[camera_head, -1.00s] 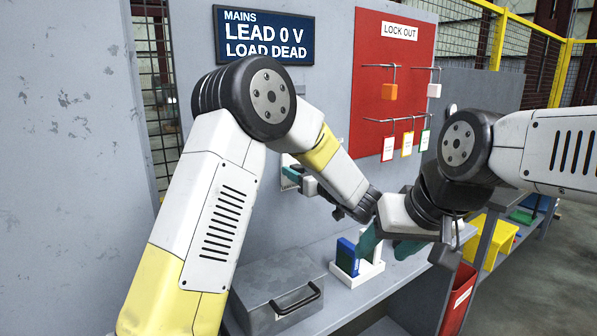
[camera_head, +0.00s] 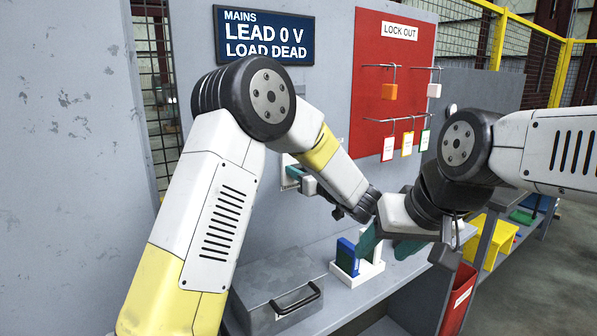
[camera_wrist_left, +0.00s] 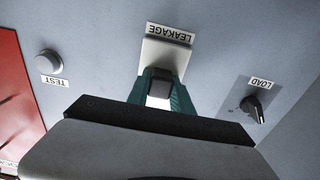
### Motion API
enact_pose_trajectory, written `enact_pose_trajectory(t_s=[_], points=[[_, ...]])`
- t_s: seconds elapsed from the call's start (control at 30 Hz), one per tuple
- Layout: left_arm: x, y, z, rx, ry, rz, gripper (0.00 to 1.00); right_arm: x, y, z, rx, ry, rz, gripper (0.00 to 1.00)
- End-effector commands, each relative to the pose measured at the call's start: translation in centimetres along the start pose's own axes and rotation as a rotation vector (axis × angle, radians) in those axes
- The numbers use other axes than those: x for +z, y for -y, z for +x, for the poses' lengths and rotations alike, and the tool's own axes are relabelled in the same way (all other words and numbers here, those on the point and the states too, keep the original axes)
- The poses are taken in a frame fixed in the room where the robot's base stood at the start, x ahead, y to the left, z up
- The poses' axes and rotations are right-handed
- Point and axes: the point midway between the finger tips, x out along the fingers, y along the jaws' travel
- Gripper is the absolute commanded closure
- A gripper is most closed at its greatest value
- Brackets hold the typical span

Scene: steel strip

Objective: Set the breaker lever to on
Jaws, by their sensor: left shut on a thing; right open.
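The breaker lever (camera_wrist_left: 159,90) is a small grey lever on a white unit under an upside-down LEAKAGE label (camera_wrist_left: 169,33) in the left wrist view. My left gripper (camera_wrist_left: 161,92) is shut on it, with a teal finger on each side. In the head view my left gripper (camera_head: 297,174) is at the white unit on the grey panel, and its fingers hide the lever. Which position the lever is in cannot be told. My right gripper (camera_head: 388,243) is open, its teal fingers apart over the white holder (camera_head: 354,276) on the shelf.
A display (camera_head: 263,36) reads MAINS, LEAD 0 V, LOAD DEAD. A red LOCK OUT board (camera_head: 370,100) carries hooks and tags. A LOAD knob (camera_wrist_left: 257,104) and TEST button (camera_wrist_left: 48,62) flank the lever. A grey metal box (camera_head: 278,290) stands on the shelf below.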

Motion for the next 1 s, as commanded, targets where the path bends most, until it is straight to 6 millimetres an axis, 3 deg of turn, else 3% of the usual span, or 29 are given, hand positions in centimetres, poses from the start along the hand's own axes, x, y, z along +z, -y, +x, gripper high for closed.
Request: enact_pose_trajectory(t_s=[0.87, 1.0], points=[[0.0, 0.0, 0.0, 0.001, 0.000, 0.000, 1.00, 0.0, 0.0, 0.0, 0.000, 0.000, 0.000, 0.44], [-1.4, -0.1, -0.1, 0.001, -0.003, -0.005, 1.00, 0.0, 0.0, 0.0, 0.000, 0.000, 0.000, 0.44]])
